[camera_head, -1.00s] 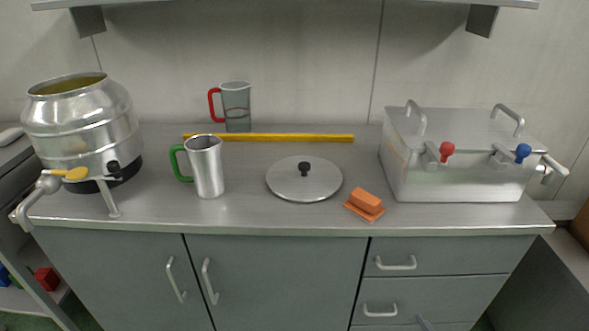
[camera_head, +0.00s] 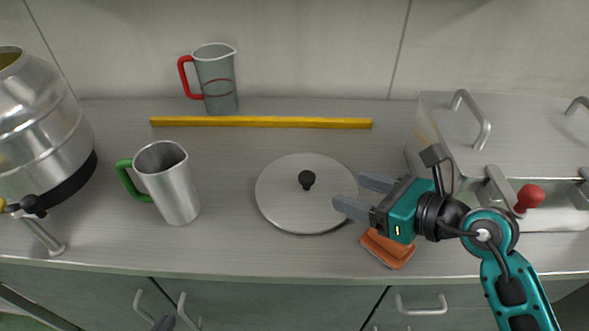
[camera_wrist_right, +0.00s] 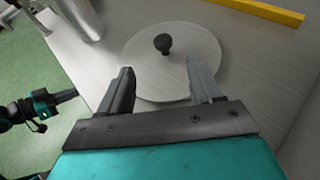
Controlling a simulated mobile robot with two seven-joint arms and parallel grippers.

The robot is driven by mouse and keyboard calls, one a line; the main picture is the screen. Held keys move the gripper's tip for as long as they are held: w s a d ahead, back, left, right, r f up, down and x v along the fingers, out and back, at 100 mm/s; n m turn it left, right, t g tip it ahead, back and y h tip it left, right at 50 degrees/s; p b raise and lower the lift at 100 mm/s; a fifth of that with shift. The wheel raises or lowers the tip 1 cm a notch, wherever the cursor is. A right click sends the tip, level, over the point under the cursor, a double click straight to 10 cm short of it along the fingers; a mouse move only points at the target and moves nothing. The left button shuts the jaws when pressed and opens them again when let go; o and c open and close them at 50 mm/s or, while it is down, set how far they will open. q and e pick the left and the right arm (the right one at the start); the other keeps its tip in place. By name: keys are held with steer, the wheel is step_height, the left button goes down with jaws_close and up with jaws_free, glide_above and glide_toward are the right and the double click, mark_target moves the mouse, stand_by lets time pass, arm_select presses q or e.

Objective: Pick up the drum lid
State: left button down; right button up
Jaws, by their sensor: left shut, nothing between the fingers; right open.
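The drum lid (camera_head: 285,207) is a flat, round, pale metal disc with a black knob (camera_head: 307,180) in its middle. It lies on the grey worktop. My right gripper (camera_head: 348,192) is open and empty at the lid's right edge, its fingers pointing left towards the knob. In the right wrist view the lid (camera_wrist_right: 190,43) and knob (camera_wrist_right: 163,43) lie ahead of the fingers, with the knob roughly in line with the gap. My left gripper (camera_head: 164,323) barely shows at the bottom edge; it also shows in the right wrist view (camera_wrist_right: 66,95), shut and empty.
An orange sponge-like block (camera_head: 388,247) lies beneath my right gripper. A metal jug with a green handle (camera_head: 170,185) stands left of the lid. A yellow bar (camera_head: 260,122) and a red-handled jug (camera_head: 217,80) are behind. A metal drum (camera_head: 40,130) and metal box (camera_head: 450,140) flank the worktop.

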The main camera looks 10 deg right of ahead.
mark_target(311, 178)
steer(key=shift+w+f, duration=0.15)
steer(key=shift+w, duration=0.25)
steer(key=x, duration=1.2)
steer(key=shift+w+d+f, duration=0.1)
steer(key=shift+f, duration=0.1)
steer(key=c, duration=1.2)
jaws_close()
steer(key=shift+r, duration=0.1)
